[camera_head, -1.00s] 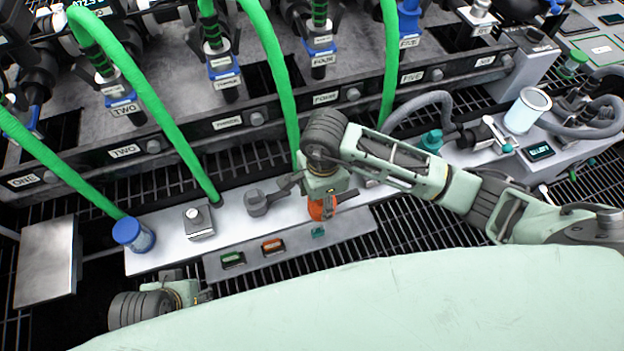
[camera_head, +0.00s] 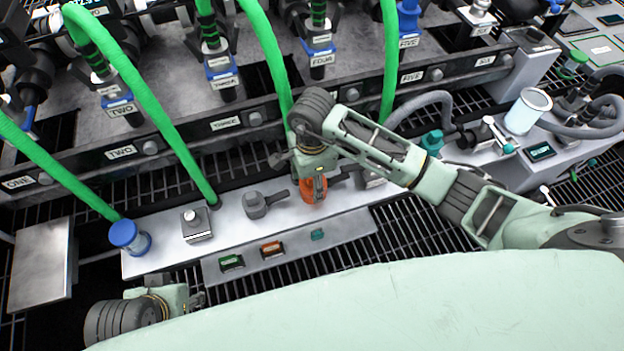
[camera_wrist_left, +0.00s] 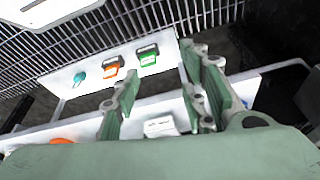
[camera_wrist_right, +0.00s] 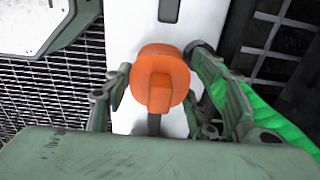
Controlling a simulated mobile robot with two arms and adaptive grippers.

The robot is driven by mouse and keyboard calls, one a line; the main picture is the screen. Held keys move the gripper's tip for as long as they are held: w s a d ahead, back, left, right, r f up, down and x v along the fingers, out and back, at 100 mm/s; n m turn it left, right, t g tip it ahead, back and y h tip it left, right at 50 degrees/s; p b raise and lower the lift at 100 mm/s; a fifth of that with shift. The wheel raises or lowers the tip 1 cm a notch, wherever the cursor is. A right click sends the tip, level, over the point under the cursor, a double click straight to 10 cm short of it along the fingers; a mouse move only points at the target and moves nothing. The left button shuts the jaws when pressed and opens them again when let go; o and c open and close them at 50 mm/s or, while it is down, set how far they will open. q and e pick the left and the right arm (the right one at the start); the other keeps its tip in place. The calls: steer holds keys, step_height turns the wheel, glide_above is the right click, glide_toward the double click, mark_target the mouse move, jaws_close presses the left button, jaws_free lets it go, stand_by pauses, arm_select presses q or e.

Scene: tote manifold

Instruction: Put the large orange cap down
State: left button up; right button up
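The large orange cap (camera_head: 308,192) is at the white panel (camera_head: 345,222), beneath my right gripper (camera_head: 314,182). In the right wrist view the round cap (camera_wrist_right: 160,80), with its raised grip bar, lies between the two fingers of my right gripper (camera_wrist_right: 162,88). The fingers stand apart, with narrow gaps visible on both sides of the cap. Whether the cap rests fully on the panel cannot be told. My left gripper (camera_head: 197,299) is low in the head view, away from the cap. In the left wrist view my left gripper (camera_wrist_left: 163,95) is open and empty.
A grey lever knob (camera_head: 257,204), a square metal block (camera_head: 197,224) and a blue-capped cylinder (camera_head: 127,236) line the panel. Green (camera_head: 231,262), orange (camera_head: 271,248) and teal (camera_head: 317,234) switches sit in front. Green hoses (camera_head: 268,55) hang behind. A white canister (camera_head: 527,110) stands right.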

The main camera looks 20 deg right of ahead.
steer(key=o, duration=0.4)
steer(key=shift+r, duration=0.1)
steer(key=shift+r, duration=0.2)
arm_select(q)
steer(key=s+p+x, duration=0.1)
steer(key=p+x, duration=0.1)
steer(key=x, duration=0.6)
steer(key=shift+s+f, duration=0.15)
steer(key=shift+f, duration=0.25)
arm_select(e)
step_height(320, 180, up, 12)
steer(key=shift+f, duration=0.15)
arm_select(q)
steer(key=shift+d, duration=0.1)
